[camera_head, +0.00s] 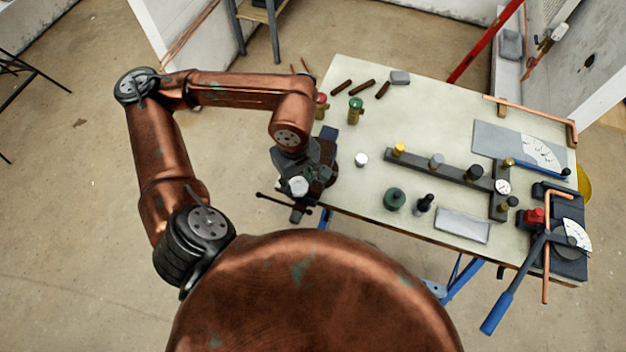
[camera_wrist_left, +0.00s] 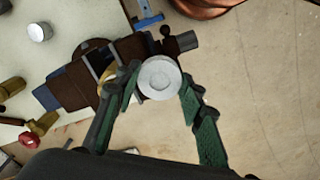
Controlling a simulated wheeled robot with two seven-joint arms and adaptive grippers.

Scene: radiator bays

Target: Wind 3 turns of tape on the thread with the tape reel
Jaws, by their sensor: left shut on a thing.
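The tape reel (camera_wrist_left: 158,77) is a white round disc between the green-padded fingers of my left gripper (camera_wrist_left: 160,92). My left gripper is shut on it. The reel also shows in the head view (camera_head: 298,186), over the vise at the table's left edge. The dark brown vise (camera_wrist_left: 85,88) is just beside the reel in the wrist view. A brass-coloured piece (camera_wrist_left: 104,79) shows at the vise, partly hidden by the left finger; its thread cannot be made out. I cannot tell whether the reel touches it. My right gripper is not in view.
The pale worktable (camera_head: 345,195) carries a second white cylinder (camera_head: 361,159), a dark manifold bar (camera_head: 440,166), a green-topped valve (camera_head: 355,108) and a dark green round piece (camera_head: 394,199). A blue-handled pipe bender (camera_head: 515,285) is at the right. Open floor lies left of the table.

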